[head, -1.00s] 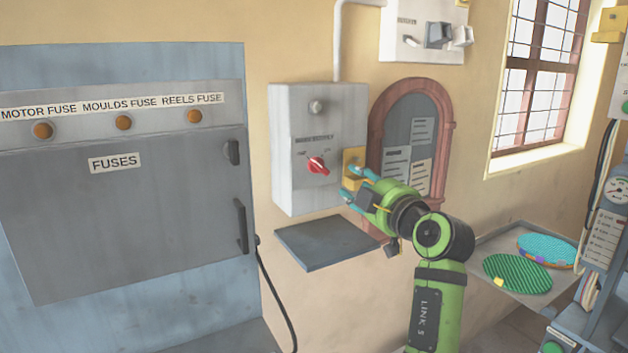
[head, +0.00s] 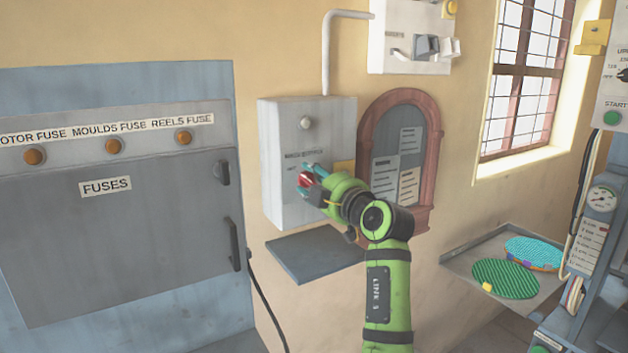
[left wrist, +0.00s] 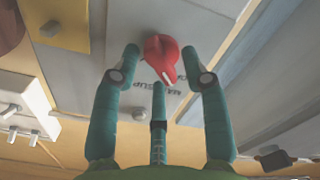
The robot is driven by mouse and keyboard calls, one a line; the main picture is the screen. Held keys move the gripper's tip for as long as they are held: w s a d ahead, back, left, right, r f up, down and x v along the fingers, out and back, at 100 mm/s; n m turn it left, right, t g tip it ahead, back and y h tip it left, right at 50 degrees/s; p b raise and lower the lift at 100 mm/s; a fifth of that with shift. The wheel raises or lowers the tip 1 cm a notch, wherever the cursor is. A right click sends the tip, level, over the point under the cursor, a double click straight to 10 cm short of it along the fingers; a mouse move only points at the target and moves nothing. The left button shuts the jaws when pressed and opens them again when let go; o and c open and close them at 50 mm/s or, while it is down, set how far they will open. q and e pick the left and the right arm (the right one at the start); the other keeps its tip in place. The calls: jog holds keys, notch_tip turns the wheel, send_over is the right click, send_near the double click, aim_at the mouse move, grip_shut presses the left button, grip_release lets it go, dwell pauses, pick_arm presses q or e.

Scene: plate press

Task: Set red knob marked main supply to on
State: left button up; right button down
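The red knob (head: 304,180) is on the front of the grey main supply box (head: 278,135). My left gripper (head: 311,182) is at the box front, with its teal fingers around the knob and partly covering it. In the left wrist view the knob (left wrist: 160,50) lies between the spread fingertips of my left gripper (left wrist: 161,62). Gaps show on both sides, so the gripper is open and not closed on the knob. Its pale pointer points down and right in that view. The on and off marks cannot be read. My right gripper is not in view.
A yellow box (head: 345,168) is just right of the knob, behind my gripper. A grey shelf (head: 315,255) juts out below the supply box. An arched board (head: 430,130) is to the right. The fuse cabinet (head: 120,230) stands at the left.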

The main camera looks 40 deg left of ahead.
pick_arm(q)
jog(key=c, duration=0.7)
grip_shut()
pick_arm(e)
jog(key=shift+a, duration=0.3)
pick_arm(q)
jog(key=shift+m, duration=0.3)
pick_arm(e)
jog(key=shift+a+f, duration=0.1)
pick_arm(q)
jog(key=m, duration=0.2)
jog(key=shift+m+b, duration=0.35)
jog(key=shift+m, duration=0.05)
jog(key=m+p, duration=0.1)
jog(key=m, duration=0.4)
jog(key=m+p, duration=0.1)
jog(key=m, duration=0.3)
jog(key=m+p, duration=0.2)
jog(key=m, duration=0.3)
jog(key=shift+w+d+f+m, duration=0.1)
jog(key=shift+w+f+m, duration=0.1)
jog(key=shift+w+m, duration=0.15)
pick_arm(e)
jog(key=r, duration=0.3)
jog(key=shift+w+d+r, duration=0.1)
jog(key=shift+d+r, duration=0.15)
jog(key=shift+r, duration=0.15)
